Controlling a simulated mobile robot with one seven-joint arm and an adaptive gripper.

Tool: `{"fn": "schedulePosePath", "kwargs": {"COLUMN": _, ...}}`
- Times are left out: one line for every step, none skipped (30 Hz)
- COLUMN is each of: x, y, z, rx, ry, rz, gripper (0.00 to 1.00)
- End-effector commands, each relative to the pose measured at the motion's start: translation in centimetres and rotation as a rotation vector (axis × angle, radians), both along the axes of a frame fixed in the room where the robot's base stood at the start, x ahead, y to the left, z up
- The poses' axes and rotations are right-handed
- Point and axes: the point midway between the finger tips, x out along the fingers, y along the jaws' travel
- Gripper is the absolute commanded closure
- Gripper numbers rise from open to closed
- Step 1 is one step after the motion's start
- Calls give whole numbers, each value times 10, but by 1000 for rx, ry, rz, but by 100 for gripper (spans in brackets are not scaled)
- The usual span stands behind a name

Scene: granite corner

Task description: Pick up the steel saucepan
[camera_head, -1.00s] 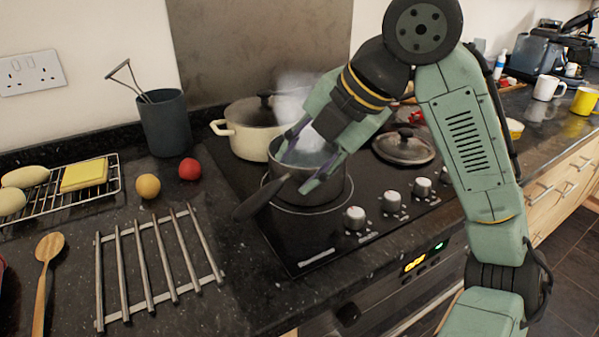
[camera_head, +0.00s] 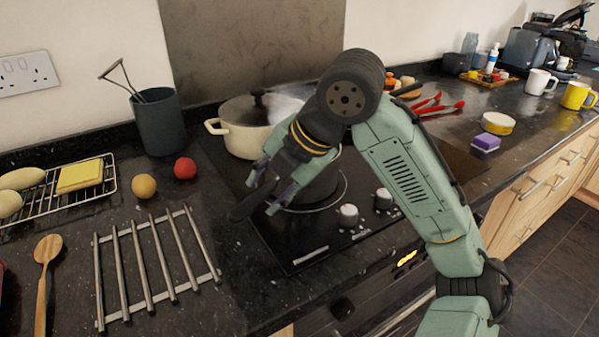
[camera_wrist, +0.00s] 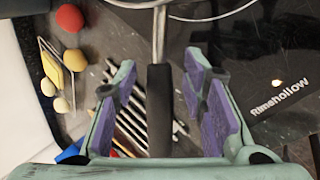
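The steel saucepan (camera_head: 321,188) stands on the front of the black hob, its body partly hidden behind my gripper and arm. Its dark handle (camera_head: 240,209) points toward the front left. My gripper (camera_head: 261,194) is low over the handle. In the wrist view the black handle (camera_wrist: 160,112) runs between the two purple-padded fingers of my gripper (camera_wrist: 160,70), with a gap on each side. The gripper is open and holds nothing.
A cream lidded pot (camera_head: 240,128) stands behind the saucepan, with steam beside it. Left are a metal trivet (camera_head: 157,262), a red ball-like item (camera_head: 185,168), a yellow one (camera_head: 144,186) and a utensil pot (camera_head: 161,122). Hob knobs (camera_head: 347,214) line the front right.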

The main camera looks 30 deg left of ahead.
Motion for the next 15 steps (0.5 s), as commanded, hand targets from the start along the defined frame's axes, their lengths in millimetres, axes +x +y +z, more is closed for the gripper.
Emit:
{"fn": "schedulePosePath", "kwargs": {"x": 0, "y": 0, "z": 0, "rx": 0, "ry": 0, "rz": 0, "gripper": 66}}
{"fn": "schedulePosePath", "kwargs": {"x": 0, "y": 0, "z": 0, "rx": 0, "ry": 0, "rz": 0, "gripper": 68}}
{"fn": "schedulePosePath", "kwargs": {"x": 0, "y": 0, "z": 0, "rx": 0, "ry": 0, "rz": 0, "gripper": 71}}
{"fn": "schedulePosePath", "kwargs": {"x": 0, "y": 0, "z": 0, "rx": 0, "ry": 0, "rz": 0, "gripper": 73}}
{"fn": "schedulePosePath", "kwargs": {"x": 0, "y": 0, "z": 0, "rx": 0, "ry": 0, "rz": 0, "gripper": 75}}
{"fn": "schedulePosePath", "kwargs": {"x": 0, "y": 0, "z": 0, "rx": 0, "ry": 0, "rz": 0, "gripper": 78}}
{"fn": "schedulePosePath", "kwargs": {"x": 0, "y": 0, "z": 0, "rx": 0, "ry": 0, "rz": 0, "gripper": 80}}
{"fn": "schedulePosePath", "kwargs": {"x": 0, "y": 0, "z": 0, "rx": 0, "ry": 0, "rz": 0, "gripper": 82}}
{"fn": "schedulePosePath", "kwargs": {"x": 0, "y": 0, "z": 0, "rx": 0, "ry": 0, "rz": 0, "gripper": 84}}
{"fn": "schedulePosePath", "kwargs": {"x": 0, "y": 0, "z": 0, "rx": 0, "ry": 0, "rz": 0, "gripper": 86}}
{"fn": "schedulePosePath", "kwargs": {"x": 0, "y": 0, "z": 0, "rx": 0, "ry": 0, "rz": 0, "gripper": 88}}
{"fn": "schedulePosePath", "kwargs": {"x": 0, "y": 0, "z": 0, "rx": 0, "ry": 0, "rz": 0, "gripper": 91}}
{"fn": "schedulePosePath", "kwargs": {"x": 0, "y": 0, "z": 0, "rx": 0, "ry": 0, "rz": 0, "gripper": 93}}
{"fn": "schedulePosePath", "kwargs": {"x": 0, "y": 0, "z": 0, "rx": 0, "ry": 0, "rz": 0, "gripper": 95}}
{"fn": "schedulePosePath", "kwargs": {"x": 0, "y": 0, "z": 0, "rx": 0, "ry": 0, "rz": 0, "gripper": 98}}
